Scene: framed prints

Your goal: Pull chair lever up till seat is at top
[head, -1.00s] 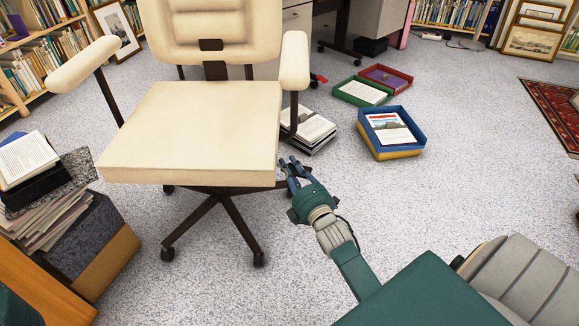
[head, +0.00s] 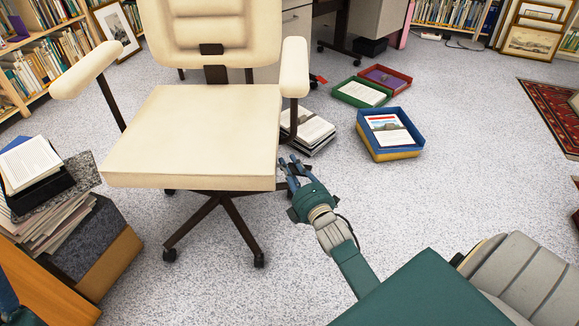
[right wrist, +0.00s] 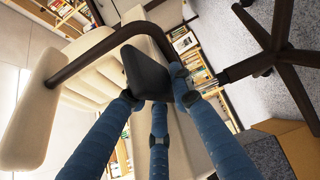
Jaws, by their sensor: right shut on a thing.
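The cream office chair (head: 195,135) stands upright left of centre on a dark star base (head: 222,205). My right gripper (head: 291,170) is at the right front corner of the seat, level with its lower edge. In the right wrist view, its blue fingers (right wrist: 155,103) are closed around a dark, flat paddle, the chair lever (right wrist: 145,72). In the head view the lever is hidden by the seat and fingers. The seat's height limit cannot be seen. At the lower left edge a dark blue-green sliver of my left gripper or arm (head: 8,300) shows; its fingers cannot be made out.
The right armrest (head: 294,68) rises close above my right gripper. A stack of papers (head: 308,132) lies behind it, and a blue tray (head: 390,131) to the right. Piled books (head: 35,175) and boxes (head: 92,250) stand at left.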

